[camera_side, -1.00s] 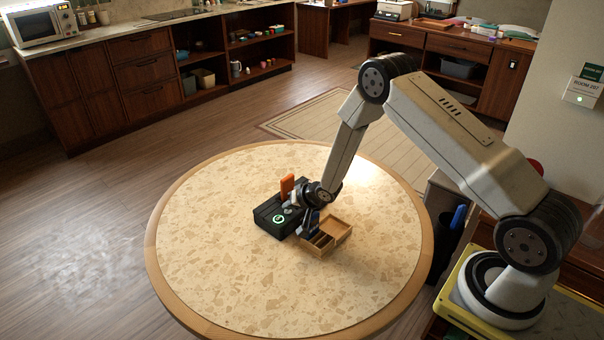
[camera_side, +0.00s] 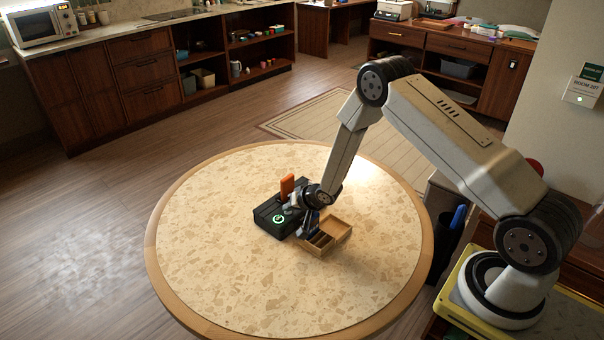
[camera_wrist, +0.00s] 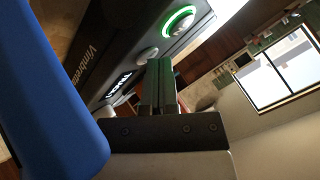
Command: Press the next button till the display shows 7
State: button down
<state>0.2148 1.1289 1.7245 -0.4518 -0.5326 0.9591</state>
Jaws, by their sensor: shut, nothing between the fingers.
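A black device (camera_side: 264,217) with a green-lit ring button (camera_side: 279,219) sits on the round table. In the wrist view its face (camera_wrist: 100,45) carries lettering, the green ring (camera_wrist: 178,21), pale round buttons and a small lit display (camera_wrist: 118,85). The display's characters are too small and slanted to read. My gripper (camera_wrist: 161,66) is shut and empty, with its fingertips at the device's front by a pale button (camera_wrist: 147,55). I cannot tell whether they touch it. In the side view my gripper (camera_side: 300,227) is partly hidden beside the device.
An open wooden box with compartments (camera_side: 338,229) stands close to the device's right. An orange object (camera_side: 287,186) stands upright at the device's back. A blue object (camera_wrist: 45,100) fills the wrist view's left. The rest of the tabletop (camera_side: 220,270) is clear.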

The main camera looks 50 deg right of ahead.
aim_at(290, 213)
jog(key=shift+r, duration=0.8)
dwell(0.4)
jog(key=shift+r, duration=2.5)
